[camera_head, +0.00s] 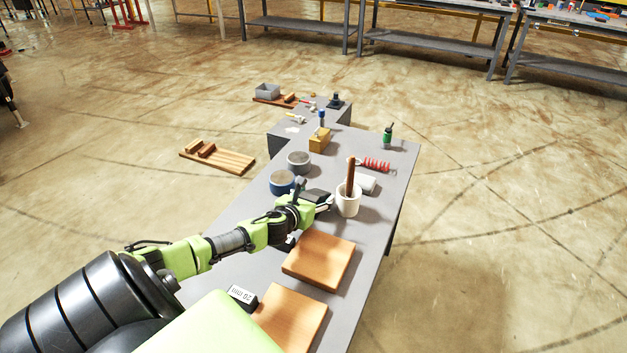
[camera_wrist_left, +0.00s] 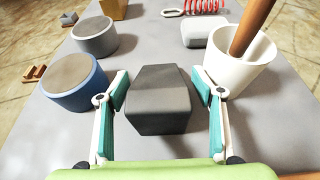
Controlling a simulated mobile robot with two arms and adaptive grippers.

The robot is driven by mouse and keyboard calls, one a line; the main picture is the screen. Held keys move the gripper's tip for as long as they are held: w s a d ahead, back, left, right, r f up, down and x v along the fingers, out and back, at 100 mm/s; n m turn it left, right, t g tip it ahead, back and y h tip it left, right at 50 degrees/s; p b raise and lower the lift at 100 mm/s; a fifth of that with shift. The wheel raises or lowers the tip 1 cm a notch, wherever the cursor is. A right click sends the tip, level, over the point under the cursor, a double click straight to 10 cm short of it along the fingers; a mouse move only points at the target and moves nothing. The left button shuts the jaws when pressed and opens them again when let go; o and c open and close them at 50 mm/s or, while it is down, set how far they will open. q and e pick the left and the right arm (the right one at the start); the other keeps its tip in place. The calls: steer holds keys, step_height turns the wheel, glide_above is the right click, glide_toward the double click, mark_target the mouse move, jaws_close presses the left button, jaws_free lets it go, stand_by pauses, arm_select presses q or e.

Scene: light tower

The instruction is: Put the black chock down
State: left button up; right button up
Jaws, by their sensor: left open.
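The black chock (camera_wrist_left: 158,100), a dark wedge-shaped block, sits on the grey table top between the fingers of my left gripper (camera_wrist_left: 160,84) in the left wrist view. The fingers are spread, with a gap on each side of the chock. In the head view the chock (camera_head: 316,195) shows just beyond my left gripper (camera_head: 325,204), partly hidden by it. My right gripper is not in view.
A white cup (camera_head: 348,204) with a brown stick stands close right of the gripper. A blue-sided pot (camera_head: 282,184) and a grey pot (camera_head: 299,164) stand beyond. Two wooden boards (camera_head: 319,259) and a black block labelled 20 mm (camera_head: 242,296) lie nearer.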

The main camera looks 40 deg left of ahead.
mark_target(321, 191)
arm_select(q)
steer(key=b+x, duration=0.1)
steer(key=x, duration=0.1)
steer(key=b+x, duration=0.1)
steer(key=shift+w+a+f, duration=0.15)
steer(key=shift+w+f, duration=0.1)
steer(key=shift+f, duration=0.1)
steer(key=shift+w+a+b, duration=0.1)
steer(key=shift+w+b, duration=0.25)
steer(key=shift+b, duration=0.05)
steer(key=c, duration=1.5)
steer(key=shift+r, duration=0.1)
steer(key=shift+c, duration=1.2)
